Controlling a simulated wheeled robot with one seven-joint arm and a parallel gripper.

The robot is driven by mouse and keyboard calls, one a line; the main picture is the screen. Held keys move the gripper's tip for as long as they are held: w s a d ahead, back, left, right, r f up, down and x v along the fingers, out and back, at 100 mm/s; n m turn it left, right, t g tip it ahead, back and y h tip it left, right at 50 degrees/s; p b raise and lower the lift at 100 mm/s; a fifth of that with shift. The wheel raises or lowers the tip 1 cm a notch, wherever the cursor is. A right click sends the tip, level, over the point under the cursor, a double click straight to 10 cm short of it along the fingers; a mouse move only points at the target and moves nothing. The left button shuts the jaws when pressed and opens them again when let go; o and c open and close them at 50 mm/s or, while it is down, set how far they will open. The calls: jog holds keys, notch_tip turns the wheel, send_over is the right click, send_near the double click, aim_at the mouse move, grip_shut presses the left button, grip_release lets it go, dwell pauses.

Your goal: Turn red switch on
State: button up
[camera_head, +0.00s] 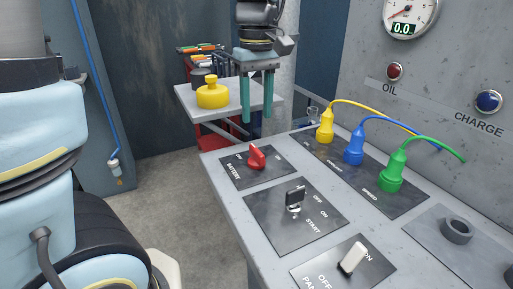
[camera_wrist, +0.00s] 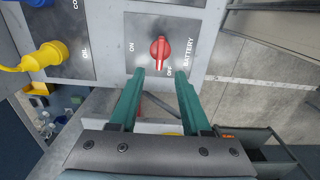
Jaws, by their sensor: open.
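The red switch (camera_head: 257,157) is a rotary knob on a dark plate marked BATTERY, at the far left corner of the grey control panel (camera_head: 221,171). In the wrist view the red switch (camera_wrist: 160,48) stands just beyond my fingertips, with its narrow end toward the OFF mark and the ON mark to its left. My gripper (camera_head: 257,118) hangs with its teal fingers pointing down, above and behind the switch in the head view. My gripper (camera_wrist: 160,75) is open and empty, its fingers apart and not touching the switch.
A black key switch (camera_head: 295,197) and a white switch (camera_head: 353,258) sit nearer on the panel. Yellow (camera_head: 325,126), blue (camera_head: 354,148) and green (camera_head: 393,172) plugs with cables stand to the right. A cart (camera_head: 195,101) with a yellow object (camera_head: 213,94) stands behind.

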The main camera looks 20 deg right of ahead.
aim_at(256, 149)
notch_tip(256, 149, down, 9)
jog(key=shift+f, duration=0.15)
dwell(0.4)
grip_shut()
dwell(0.4)
